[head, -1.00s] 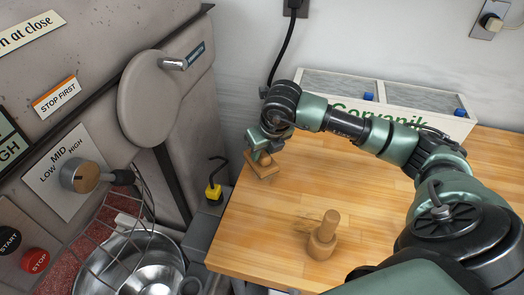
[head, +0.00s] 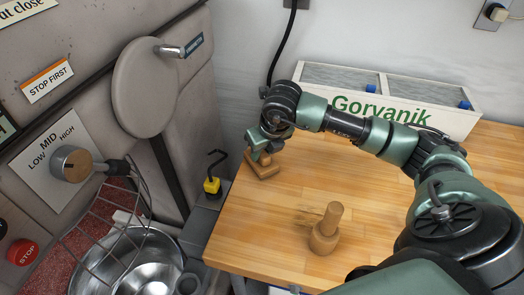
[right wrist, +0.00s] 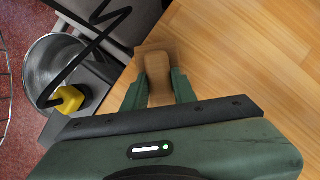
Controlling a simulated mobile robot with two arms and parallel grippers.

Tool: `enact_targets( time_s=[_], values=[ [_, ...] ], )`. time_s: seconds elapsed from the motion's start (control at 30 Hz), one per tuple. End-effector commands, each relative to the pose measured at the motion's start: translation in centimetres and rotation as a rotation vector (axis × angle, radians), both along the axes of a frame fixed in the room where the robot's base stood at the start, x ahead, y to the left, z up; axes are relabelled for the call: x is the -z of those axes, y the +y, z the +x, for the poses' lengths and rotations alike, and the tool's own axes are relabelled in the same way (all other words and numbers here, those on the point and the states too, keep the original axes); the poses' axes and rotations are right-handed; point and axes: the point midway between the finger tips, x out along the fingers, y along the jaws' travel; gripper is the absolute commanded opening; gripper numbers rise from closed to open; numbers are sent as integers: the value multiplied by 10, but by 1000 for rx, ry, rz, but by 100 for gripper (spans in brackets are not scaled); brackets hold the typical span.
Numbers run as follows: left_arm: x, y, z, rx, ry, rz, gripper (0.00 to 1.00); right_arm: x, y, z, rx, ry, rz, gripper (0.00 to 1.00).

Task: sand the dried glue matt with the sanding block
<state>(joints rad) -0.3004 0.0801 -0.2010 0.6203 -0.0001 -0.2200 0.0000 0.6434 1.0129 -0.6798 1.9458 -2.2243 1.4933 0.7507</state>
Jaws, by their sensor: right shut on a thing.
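The sanding block (head: 262,169) is a pale wooden block with a rounded grip on top. It is at the far left corner of the wooden table (head: 270,225), close over or on the top; I cannot tell if it touches. My right gripper (head: 265,152) is shut on its grip from above. The right wrist view also shows the block (right wrist: 157,65) between the two green fingers. A faint darker patch (head: 311,218) shows on the table beside a wooden peg-like tool; I cannot tell if it is the dried glue. My left gripper is out of view.
A white crate marked Gorvanik (head: 465,122) stands at the back. A yellow plug (head: 212,186) with a black hook is left of the table, by a mixer with a steel bowl (head: 145,265).

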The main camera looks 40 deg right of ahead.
Motion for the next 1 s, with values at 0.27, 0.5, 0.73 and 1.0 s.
enact_targets(
  time_s=[0.27,0.5,0.73,1.0],
  values=[
    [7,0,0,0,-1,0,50,6,0,0,0,-2,0,0],
    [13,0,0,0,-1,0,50,7,-8,-8,2,-2,-2,0],
    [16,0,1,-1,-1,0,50,5,-13,-16,0,-2,1,0],
    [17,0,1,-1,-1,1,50,6,-11,-13,0,-2,1,0]
  ],
)
